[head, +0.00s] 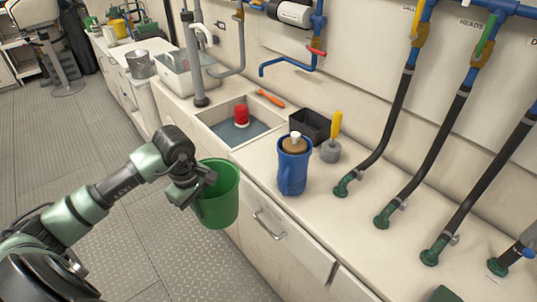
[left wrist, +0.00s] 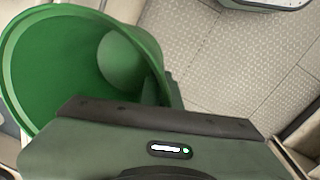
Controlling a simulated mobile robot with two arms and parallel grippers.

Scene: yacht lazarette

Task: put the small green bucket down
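The small green bucket (head: 221,194) hangs in front of the counter's front edge, above the floor, roughly upright in the head view. My left gripper (head: 199,189) is at the bucket's left side and appears shut on its wall or rim. The fingertips are partly hidden by the bucket. In the left wrist view the bucket (left wrist: 75,65) shows its open mouth and empty-looking inside, right by the gripper body. My right gripper is in neither view.
The counter (head: 262,165) holds a blue jug (head: 293,166), a black tray (head: 308,125), a grey pot with a yellow handle (head: 331,150) and a sink (head: 217,127) with a red object (head: 241,116). Hoses reach the counter at right. The floor (head: 130,245) below is clear.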

